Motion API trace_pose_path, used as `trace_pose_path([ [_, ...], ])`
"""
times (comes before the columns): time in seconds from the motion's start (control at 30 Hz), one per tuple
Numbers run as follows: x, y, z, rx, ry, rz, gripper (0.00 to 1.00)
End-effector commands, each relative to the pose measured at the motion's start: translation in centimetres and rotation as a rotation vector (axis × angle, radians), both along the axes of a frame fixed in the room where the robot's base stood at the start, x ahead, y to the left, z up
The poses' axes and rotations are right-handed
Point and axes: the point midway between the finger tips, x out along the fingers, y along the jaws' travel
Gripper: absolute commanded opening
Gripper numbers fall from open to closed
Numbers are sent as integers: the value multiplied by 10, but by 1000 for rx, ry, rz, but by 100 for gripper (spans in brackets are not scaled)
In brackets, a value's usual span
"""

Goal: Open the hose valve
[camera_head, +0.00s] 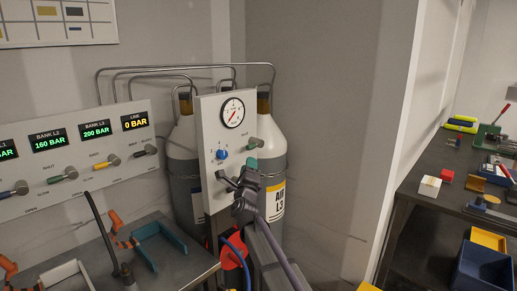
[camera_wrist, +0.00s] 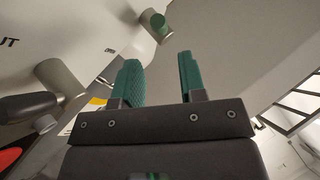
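The white gauge panel (camera_head: 209,125) stands in front of the gas cylinders and carries several valve controls. A green-ended valve handle (camera_head: 255,142) is on its right side, and it shows beyond my fingers in the wrist view (camera_wrist: 158,24). A black-handled valve (camera_head: 226,180) is lower on the panel, at the left in the wrist view (camera_wrist: 28,107). I cannot tell which is the hose valve. My gripper (camera_head: 250,166) is just below the green-ended handle. In the wrist view its two green fingers (camera_wrist: 159,65) are apart with nothing between them.
A round gauge (camera_head: 232,112) and a blue knob (camera_head: 222,154) are on the panel. A blue hose (camera_head: 237,247) and a red part (camera_head: 231,257) lie below. A bank panel (camera_head: 85,152) with several levers is at left. A bench (camera_head: 415,237) with loose items is at right.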

Motion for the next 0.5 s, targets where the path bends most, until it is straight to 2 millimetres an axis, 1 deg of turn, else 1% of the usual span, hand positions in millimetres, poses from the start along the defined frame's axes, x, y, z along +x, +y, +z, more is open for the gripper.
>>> trace_pose_path([
  [0.03,8,1,6,-1,0,0,38],
  [0.17,34,2,18,-4,1,-1,38],
  [0.3,66,2,32,-4,1,-1,38],
  [0.4,83,3,39,-5,0,-1,38],
  [0.5,91,2,41,-4,0,0,38],
])
